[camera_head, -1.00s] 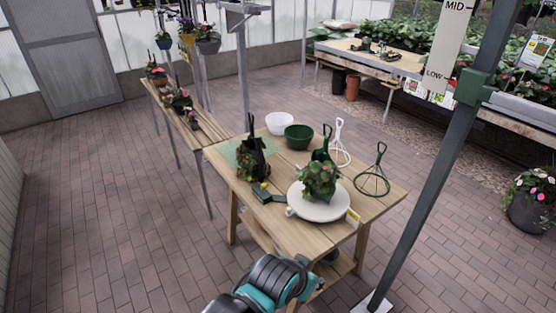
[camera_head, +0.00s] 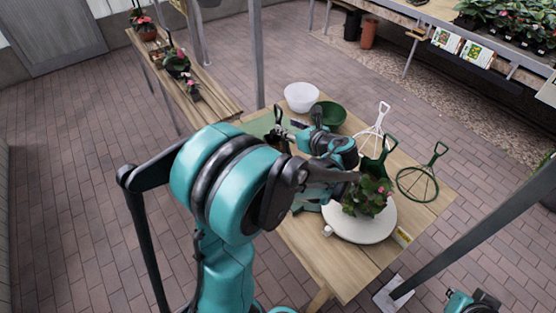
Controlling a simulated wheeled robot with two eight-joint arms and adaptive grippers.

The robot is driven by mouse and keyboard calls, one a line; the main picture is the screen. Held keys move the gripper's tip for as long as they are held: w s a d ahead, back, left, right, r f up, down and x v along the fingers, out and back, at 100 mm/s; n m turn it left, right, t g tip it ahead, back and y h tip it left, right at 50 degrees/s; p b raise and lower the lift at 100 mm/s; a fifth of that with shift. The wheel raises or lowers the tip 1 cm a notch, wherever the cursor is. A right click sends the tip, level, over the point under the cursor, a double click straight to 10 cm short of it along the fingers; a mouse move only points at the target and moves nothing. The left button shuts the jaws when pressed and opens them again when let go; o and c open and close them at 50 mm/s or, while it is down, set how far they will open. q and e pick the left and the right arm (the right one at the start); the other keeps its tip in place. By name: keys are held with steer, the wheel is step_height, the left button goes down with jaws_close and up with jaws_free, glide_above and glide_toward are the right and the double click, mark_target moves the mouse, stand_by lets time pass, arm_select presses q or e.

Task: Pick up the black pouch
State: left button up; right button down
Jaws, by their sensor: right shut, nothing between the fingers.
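My left arm crosses the middle of the view, and its gripper (camera_head: 287,132) is over the back left of the wooden table. The black pouch (camera_head: 278,122) is there, mostly hidden behind my arm; only a dark upper part shows right by the fingers. I cannot tell whether the fingers touch it or how far they are apart. My right gripper (camera_head: 468,302) is at the bottom right edge, cut off by the frame, shut and empty, away from the table.
The wooden table (camera_head: 420,215) holds a white bowl (camera_head: 301,96), a green pot (camera_head: 328,114), wire stands (camera_head: 417,184) and a leafy plant (camera_head: 366,197) on a white round dish (camera_head: 362,226). My left arm passes close to the plant. A metal post (camera_head: 470,240) slants at right.

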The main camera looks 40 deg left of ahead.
mark_target(280, 123)
arm_select(q)
steer(key=shift+x, duration=0.9)
steer(key=b+x, duration=0.1)
steer(key=x, duration=0.3)
steer(key=shift+s+f+b, duration=0.1)
steer(key=shift+b, duration=0.25)
steer(key=shift+a+f, duration=0.1)
steer(key=shift+a, duration=0.25)
jaws_close()
